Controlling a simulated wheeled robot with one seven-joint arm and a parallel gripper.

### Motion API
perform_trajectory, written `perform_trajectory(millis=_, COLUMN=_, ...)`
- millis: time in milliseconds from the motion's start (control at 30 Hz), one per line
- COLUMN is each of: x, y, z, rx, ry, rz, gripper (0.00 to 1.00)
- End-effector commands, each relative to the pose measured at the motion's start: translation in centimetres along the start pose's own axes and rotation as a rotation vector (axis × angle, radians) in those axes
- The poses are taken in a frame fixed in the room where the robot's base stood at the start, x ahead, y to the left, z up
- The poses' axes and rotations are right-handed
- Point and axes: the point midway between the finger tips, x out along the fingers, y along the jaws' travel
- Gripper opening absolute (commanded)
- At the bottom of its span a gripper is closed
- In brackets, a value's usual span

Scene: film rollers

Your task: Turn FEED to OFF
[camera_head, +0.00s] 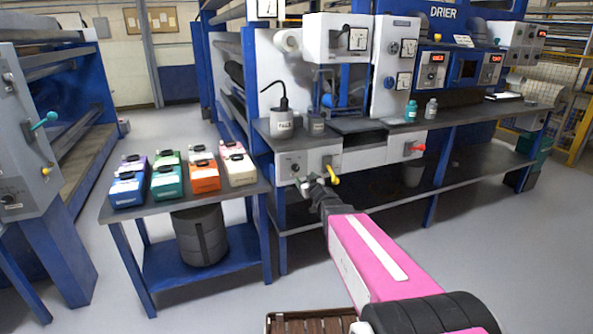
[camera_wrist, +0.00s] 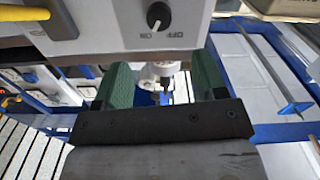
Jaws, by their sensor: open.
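A black round knob (camera_wrist: 158,15) sits on a pale panel (camera_wrist: 95,25) at the top of the wrist view, with OFF and ON lettered upside down beside it. Its white mark is on the side facing the letters; I cannot tell which word it points at. No FEED label is readable. In the head view the panel (camera_head: 312,158) is on the front of the machine bench. My gripper (camera_wrist: 165,85) is open with green finger pads apart and nothing held between them. It is just below the knob in the wrist view. In the head view my gripper (camera_head: 312,184) is in front of the panel.
A yellow lever (camera_head: 331,174) juts from the panel close to my gripper, and its yellow handle shows in the wrist view (camera_wrist: 22,14). A red handle (camera_head: 417,148) is farther right. A side table (camera_head: 215,207) with several coloured boxes stands left.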

Motion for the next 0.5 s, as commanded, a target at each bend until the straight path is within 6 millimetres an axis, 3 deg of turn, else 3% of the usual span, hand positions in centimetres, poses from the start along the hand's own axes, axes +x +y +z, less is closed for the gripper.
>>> perform_trajectory(millis=267, x=2.7, y=0.1, z=0.1, rx=-0.001, ry=0.0, rz=0.0, gripper=0.65)
perform_trajectory(millis=500, x=7.0, y=0.2, z=0.1, rx=-0.001, ry=-0.001, rz=0.002, gripper=0.65)
